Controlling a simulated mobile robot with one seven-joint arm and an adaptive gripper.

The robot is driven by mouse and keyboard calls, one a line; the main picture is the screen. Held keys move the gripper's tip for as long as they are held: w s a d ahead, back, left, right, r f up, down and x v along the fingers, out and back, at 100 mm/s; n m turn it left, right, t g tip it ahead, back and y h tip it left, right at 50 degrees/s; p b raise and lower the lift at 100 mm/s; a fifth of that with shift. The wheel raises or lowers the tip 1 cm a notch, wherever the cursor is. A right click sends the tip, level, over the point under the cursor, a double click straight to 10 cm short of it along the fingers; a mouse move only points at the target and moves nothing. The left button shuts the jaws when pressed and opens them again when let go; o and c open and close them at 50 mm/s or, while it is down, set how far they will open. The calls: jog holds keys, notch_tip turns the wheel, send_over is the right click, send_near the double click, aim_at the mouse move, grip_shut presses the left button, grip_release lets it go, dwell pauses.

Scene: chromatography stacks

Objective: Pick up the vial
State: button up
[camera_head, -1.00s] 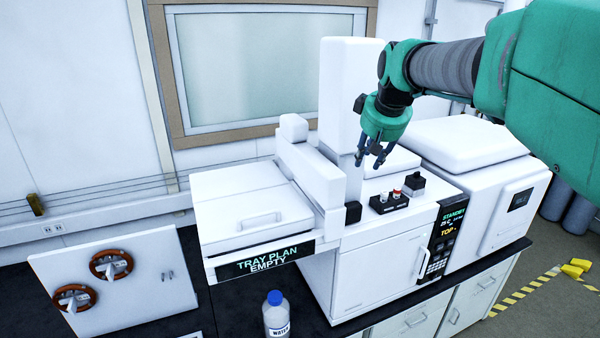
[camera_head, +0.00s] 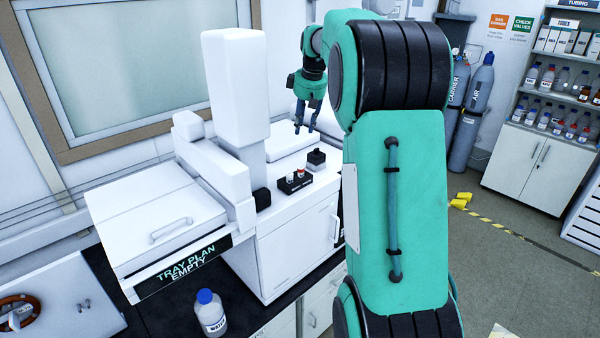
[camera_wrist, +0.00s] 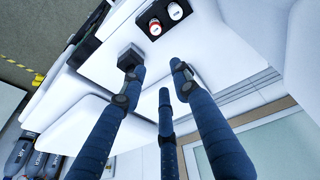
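Two small vials stand in a black rack on top of the white instrument. One is a red-capped vial (camera_head: 300,173) and the other a white-capped vial (camera_head: 289,179). In the wrist view the red-capped vial (camera_wrist: 155,27) and the white-capped vial (camera_wrist: 175,11) sit side by side in the black rack (camera_wrist: 139,17) at the top. My gripper (camera_head: 308,118) is above the instrument, behind the rack in the head view. Its blue fingers (camera_wrist: 160,82) are spread apart with nothing between them, and apart from the vials.
A black block (camera_head: 316,159) stands beside the rack. A tall white tower (camera_head: 238,90) rises left of it. A tray (camera_head: 150,215) labelled empty is at left, and a water bottle (camera_head: 210,312) stands on the dark bench. Gas cylinders (camera_head: 475,105) are at right.

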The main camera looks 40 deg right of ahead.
jog(key=shift+s+d+f+n+g+y+p, duration=0.1)
jog(key=shift+f+n+g+y+p, duration=0.15)
jog(key=shift+f, duration=0.35)
jog(key=shift+s+a+f+n+g+y, duration=0.15)
jog(key=shift+f+g, duration=0.2)
jog(key=shift+f, duration=0.25)
jog(key=shift+s+d+f+n+g+y+p, duration=0.1)
jog(key=shift+d+f+n+g+y+p, duration=0.15)
jog(key=shift+f, duration=0.35)
jog(key=shift+a, duration=0.15)
jog(key=shift+w+f, duration=0.1)
send_over(301, 167)
jog(key=shift+s+f, duration=0.25)
jog(key=shift+f, duration=1.85)
jog(key=shift+s+f, duration=0.2)
jog(key=shift+f, duration=1.85)
jog(key=shift+a+f, duration=0.1)
jog(key=shift+w+f, duration=0.15)
jog(key=shift+f, duration=1.1)
jog(key=shift+w+f, duration=0.1)
jog(key=shift+f, duration=1.15)
